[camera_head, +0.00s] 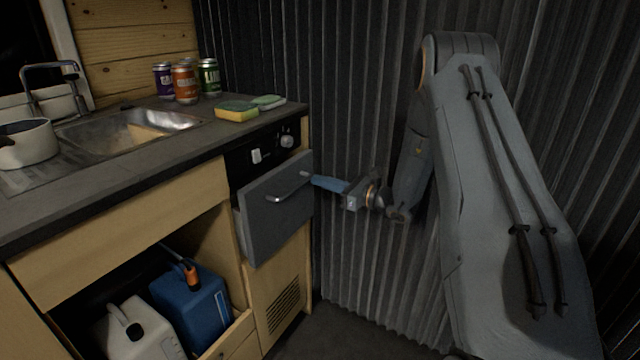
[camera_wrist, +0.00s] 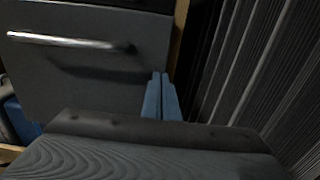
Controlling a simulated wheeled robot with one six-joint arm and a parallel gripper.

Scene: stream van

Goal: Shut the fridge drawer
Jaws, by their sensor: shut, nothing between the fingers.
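The fridge drawer (camera_head: 278,222) has a dark grey front with a metal bar handle (camera_head: 289,188). It stands out a little from the counter below the control panel, and part of its side shows at the left. In the wrist view the drawer front (camera_wrist: 95,85) fills the left, with its handle (camera_wrist: 70,42) at upper left. My gripper (camera_head: 309,178) has blue fingers, shut and empty, at the right edge of the drawer front, to the right of the handle. The fingers also show in the wrist view (camera_wrist: 160,78). I cannot tell whether they touch the drawer.
A corrugated metal wall (camera_head: 345,100) runs close behind and right of my arm. On the counter (camera_head: 90,205) are several cans (camera_head: 185,84), sponges (camera_head: 237,112), a sink (camera_head: 130,127) and a white pot (camera_head: 25,145). Blue (camera_head: 190,305) and white (camera_head: 135,330) canisters sit in the open cupboard below.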

